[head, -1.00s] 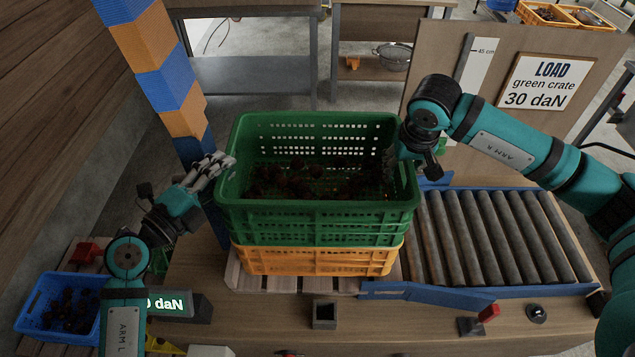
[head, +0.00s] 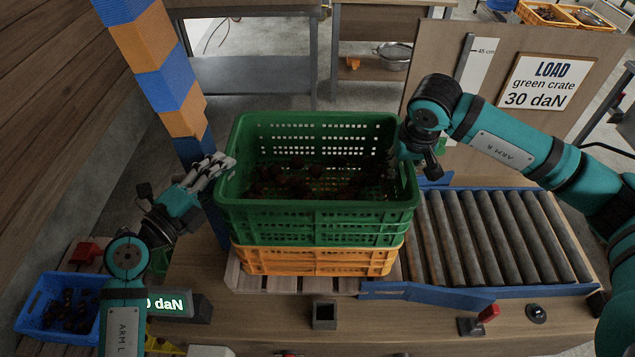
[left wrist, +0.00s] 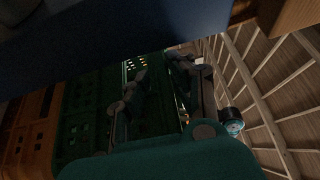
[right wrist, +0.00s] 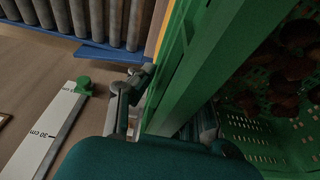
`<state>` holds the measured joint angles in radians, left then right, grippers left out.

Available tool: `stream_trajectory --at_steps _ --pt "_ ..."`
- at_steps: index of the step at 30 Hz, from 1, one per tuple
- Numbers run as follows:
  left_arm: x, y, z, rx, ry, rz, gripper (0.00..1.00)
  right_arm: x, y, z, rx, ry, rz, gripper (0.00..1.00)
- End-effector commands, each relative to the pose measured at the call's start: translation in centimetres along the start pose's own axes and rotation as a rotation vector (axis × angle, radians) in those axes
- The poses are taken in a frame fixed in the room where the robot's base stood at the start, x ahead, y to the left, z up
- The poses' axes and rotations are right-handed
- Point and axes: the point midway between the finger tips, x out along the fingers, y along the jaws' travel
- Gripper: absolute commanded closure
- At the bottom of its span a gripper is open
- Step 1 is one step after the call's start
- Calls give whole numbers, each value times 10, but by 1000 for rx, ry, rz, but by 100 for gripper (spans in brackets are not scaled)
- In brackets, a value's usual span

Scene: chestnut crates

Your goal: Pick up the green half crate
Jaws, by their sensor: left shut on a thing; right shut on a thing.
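The green half crate (head: 318,228) sits level on an orange crate (head: 318,262) in the middle of the head view, with dark brown chestnuts (head: 300,178) on its floor. My left gripper (head: 222,162) is shut on the green crate's left side at the rim. In the left wrist view, the green wall (left wrist: 85,115) runs close beside its fingers. My right gripper (head: 402,165) is shut on the crate's right side. In the right wrist view, its fingers straddle the green rim (right wrist: 205,65). The fingertips inside the crate are partly hidden.
A roller conveyor (head: 500,235) with blue rails lies right of the crates. A striped blue and orange post (head: 168,85) stands close at the left. A board (head: 540,85) with a load sign stands behind the conveyor. A blue crate (head: 60,305) is at lower left.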

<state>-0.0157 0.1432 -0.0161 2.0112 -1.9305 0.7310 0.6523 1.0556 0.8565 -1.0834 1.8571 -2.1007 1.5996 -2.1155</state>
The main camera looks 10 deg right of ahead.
Motion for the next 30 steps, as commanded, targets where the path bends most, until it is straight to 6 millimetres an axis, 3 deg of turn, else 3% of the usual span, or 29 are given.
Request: stream_trajectory --at_steps 19,30 --pt "0 -48 1 2 -2 -4 100 -46 1 -14 3 5 1 100" --pt "0 -52 1 2 -2 -4 100 -49 1 -15 4 5 2 100"
